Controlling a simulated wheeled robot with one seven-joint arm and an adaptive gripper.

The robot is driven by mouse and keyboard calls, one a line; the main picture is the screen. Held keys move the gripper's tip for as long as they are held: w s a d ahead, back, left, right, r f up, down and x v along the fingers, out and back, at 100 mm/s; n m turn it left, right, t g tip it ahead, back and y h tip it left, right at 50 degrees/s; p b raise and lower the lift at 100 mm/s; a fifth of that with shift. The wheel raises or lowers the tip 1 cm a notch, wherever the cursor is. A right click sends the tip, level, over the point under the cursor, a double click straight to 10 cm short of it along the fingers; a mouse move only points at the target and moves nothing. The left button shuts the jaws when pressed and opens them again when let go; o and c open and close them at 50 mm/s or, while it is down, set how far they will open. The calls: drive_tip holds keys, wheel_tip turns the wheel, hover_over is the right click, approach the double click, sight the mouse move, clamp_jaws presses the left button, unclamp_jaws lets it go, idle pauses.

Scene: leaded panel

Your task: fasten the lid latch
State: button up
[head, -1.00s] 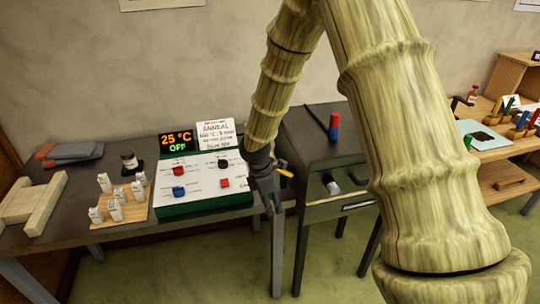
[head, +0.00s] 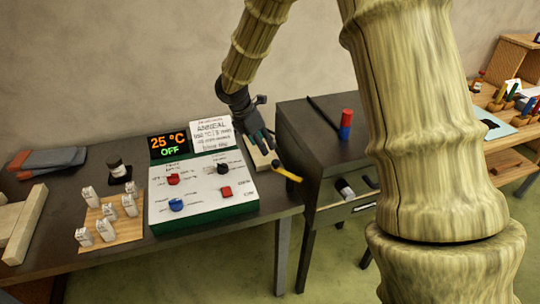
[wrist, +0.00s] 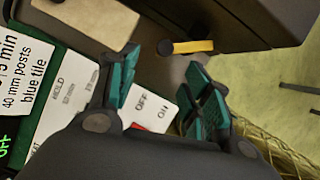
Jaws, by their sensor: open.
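The lid latch appears to be a yellow-handled lever (head: 288,174) with a dark pivot on the left side of the dark grey box (head: 300,115). It points outward, down to the right in the head view. In the wrist view the yellow lever (wrist: 192,47) lies just beyond and between my fingertips, against the dark box side. My gripper (head: 260,143) is open and empty, above and to the left of the lever, apart from it. Its teal finger pads (wrist: 165,85) show in the wrist view. Whether the latch's catch is engaged cannot be told.
A control panel (head: 205,200) reading 25 °C OFF stands left of the box, below my gripper. A beige block (head: 263,158) lies behind the gripper. A red and blue cylinder (head: 346,125) stands on the box. White pieces sit on a wooden board (head: 125,232) at left.

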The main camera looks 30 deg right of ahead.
sight(276, 161)
drive_tip(key=x, duration=0.2)
drive_tip(key=p+x, duration=0.1)
drive_tip(key=x, duration=0.2)
drive_tip(key=p+x, duration=0.1)
drive_tip(key=x, duration=0.2)
drive_tip(key=shift+s+d, duration=0.4)
drive_tip(key=shift+p+x, duration=0.3)
drive_tip(key=shift+x, duration=0.65)
drive_tip(key=shift+a, duration=0.1)
clamp_jaws()
